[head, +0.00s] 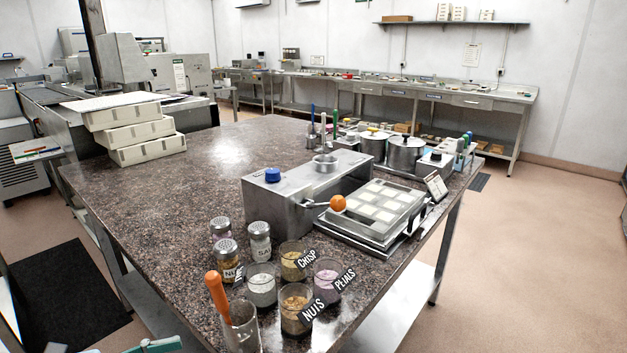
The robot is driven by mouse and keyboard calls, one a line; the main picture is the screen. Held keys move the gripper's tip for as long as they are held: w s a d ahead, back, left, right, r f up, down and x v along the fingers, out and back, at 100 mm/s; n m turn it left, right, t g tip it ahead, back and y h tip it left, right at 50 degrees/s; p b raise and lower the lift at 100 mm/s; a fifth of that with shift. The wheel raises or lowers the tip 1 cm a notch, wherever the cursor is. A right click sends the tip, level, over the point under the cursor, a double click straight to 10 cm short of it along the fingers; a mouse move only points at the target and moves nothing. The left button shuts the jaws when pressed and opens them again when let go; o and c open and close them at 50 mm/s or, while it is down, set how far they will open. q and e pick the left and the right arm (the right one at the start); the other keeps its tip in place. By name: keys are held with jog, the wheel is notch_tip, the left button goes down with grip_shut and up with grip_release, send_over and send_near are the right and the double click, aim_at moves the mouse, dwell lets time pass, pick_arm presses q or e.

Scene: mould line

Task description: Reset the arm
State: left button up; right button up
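Neither of my grippers can be made out in the head view. A small teal piece (152,345) shows at the bottom edge, left of the middle; I cannot tell what it belongs to. The dark speckled stone worktop (190,215) fills the middle of the view. On it stands a steel machine (290,209) with a blue knob and a lever ending in an orange ball (338,203). Right of it lies a metal-framed mould (375,209) with pale square cavities.
Glasses labelled nuts (295,318), petals (327,292) and crisp (292,266), shaker jars (259,245) and an orange-handled tool (218,297) crowd the near edge. Stacked white trays (145,142) stand far left; pots (405,157) stand at the back right. The worktop's left-centre is clear.

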pick_arm(q)
jog(key=w+a+f+m+t+y, duration=0.25)
jog(key=a+f+m+y, duration=0.2)
jog(key=a+f, duration=0.3)
jog(key=w+a+f+m+t+y, duration=0.1)
jog(key=w+a+f+m+y, duration=0.25)
jog(key=a+f+y, duration=0.45)
jog(key=s+a+f+m+g+y+p, duration=0.1)
jog(key=s+a+f+m+y, duration=0.25)
jog(key=a+f, duration=0.4)
jog(key=s+a+f+m+g+y+p, duration=0.15)
jog(key=s+a+f, duration=0.25)
jog(key=f, duration=0.7)
jog(key=s+d+f+m+g+y+p, duration=0.25)
jog(key=s+f+m, duration=0.45)
jog(key=s+f, duration=0.6)
jog(key=s+d+f+m+g+h+p, duration=0.1)
jog(key=s+d, duration=0.7)
jog(key=d, duration=0.1)
jog(key=s+d+f+m+g+h+p, duration=0.1)
jog(key=s+d+f+g+p, duration=0.1)
jog(key=s+d, duration=0.7)
jog(key=shift+s+d+m, duration=0.3)
jog(key=shift+d, duration=0.35)
pick_arm(e)
notch_tip(320, 180, up, 8)
jog(key=shift+s, duration=0.35)
